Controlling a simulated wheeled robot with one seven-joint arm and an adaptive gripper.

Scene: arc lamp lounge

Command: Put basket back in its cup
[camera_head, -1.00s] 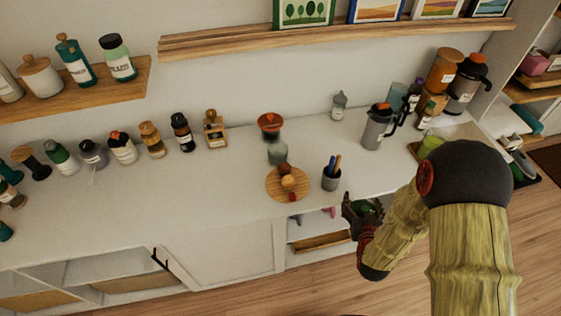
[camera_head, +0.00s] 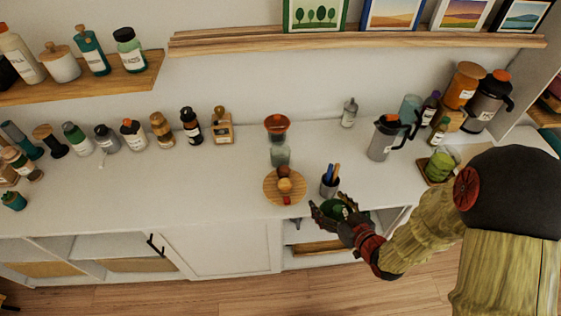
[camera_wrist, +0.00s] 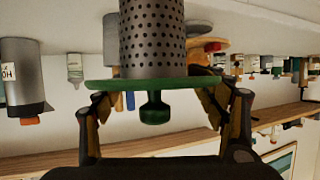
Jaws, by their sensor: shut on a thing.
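My gripper (camera_head: 328,212) is shut on the basket's green lid (camera_wrist: 150,84), in front of the counter's front edge. In the wrist view, which looks upside down, the basket (camera_wrist: 152,38) is a dark grey perforated cylinder. It joins the flat green lid, which has a green knob (camera_wrist: 153,108) on its other side. In the head view only the green lid (camera_head: 338,209) shows clearly between the fingers. A green cup (camera_head: 440,164) stands on a wooden tray at the counter's right; I cannot tell whether it is the basket's cup.
A pen cup (camera_head: 329,186) stands close behind my gripper. Left of it is a round wooden board (camera_head: 272,193) with small round items. A grey coffee pot (camera_head: 382,140) stands behind to the right. Several bottles line the wall. The counter between pen cup and tray is clear.

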